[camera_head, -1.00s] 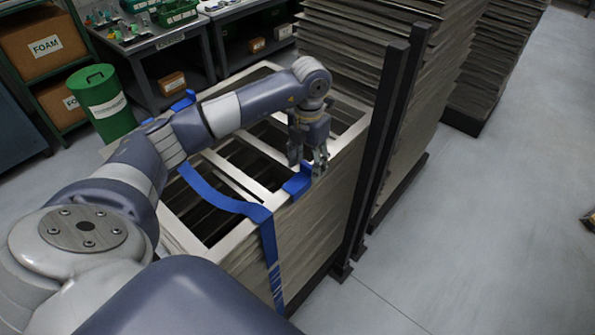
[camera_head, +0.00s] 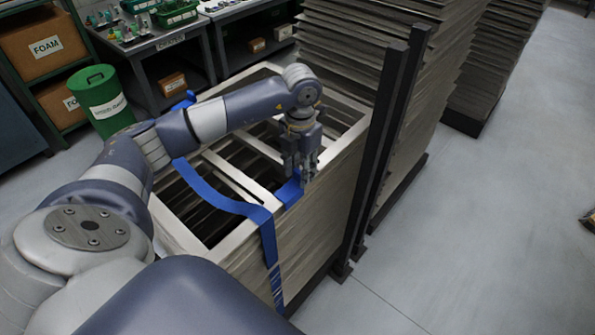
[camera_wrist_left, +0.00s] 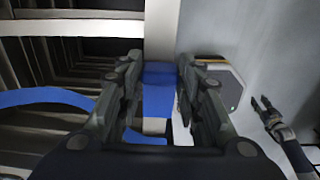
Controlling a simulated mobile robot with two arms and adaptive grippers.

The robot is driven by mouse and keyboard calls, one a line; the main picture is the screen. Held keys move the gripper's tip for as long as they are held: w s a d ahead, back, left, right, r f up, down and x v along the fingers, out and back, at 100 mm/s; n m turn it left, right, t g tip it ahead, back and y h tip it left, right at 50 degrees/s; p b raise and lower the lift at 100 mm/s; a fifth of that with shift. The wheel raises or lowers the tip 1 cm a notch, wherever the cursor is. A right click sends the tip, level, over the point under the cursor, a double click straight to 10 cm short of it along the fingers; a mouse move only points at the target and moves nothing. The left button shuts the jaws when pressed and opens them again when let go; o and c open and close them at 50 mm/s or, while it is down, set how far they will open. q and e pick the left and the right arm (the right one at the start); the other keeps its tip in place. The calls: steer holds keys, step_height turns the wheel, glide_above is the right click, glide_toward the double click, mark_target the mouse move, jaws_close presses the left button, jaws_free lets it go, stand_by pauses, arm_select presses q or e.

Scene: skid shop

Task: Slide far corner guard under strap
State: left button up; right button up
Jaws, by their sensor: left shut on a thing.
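The far blue corner guard (camera_head: 290,191) sits on the top right edge of the frame stack, beside the strap. My left gripper (camera_head: 299,178) comes down over this edge, shut on the guard. In the left wrist view the guard (camera_wrist_left: 158,92) shows between the two fingers (camera_wrist_left: 156,100). The blue strap (camera_head: 213,197) runs in a slack curve over the stack's top and hangs down its right side. It also shows as an arc in the left wrist view (camera_wrist_left: 45,97). Whether the guard's end is beneath the strap is hard to tell. My right gripper (camera_wrist_left: 264,108) shows small at the right there.
The stack of pale open frames (camera_head: 231,240) stands between my arm and dark upright posts (camera_head: 380,140). Taller stacks (camera_head: 350,45) rise behind. Another blue piece (camera_head: 184,102) is at the stack's far left edge.

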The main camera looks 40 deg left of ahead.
mark_target(285, 193)
arm_select(q)
steer(key=shift+s+a, duration=0.1)
steer(key=shift+s, duration=0.65)
steer(key=shift+s+a, duration=0.1)
steer(key=shift+s, duration=1.9)
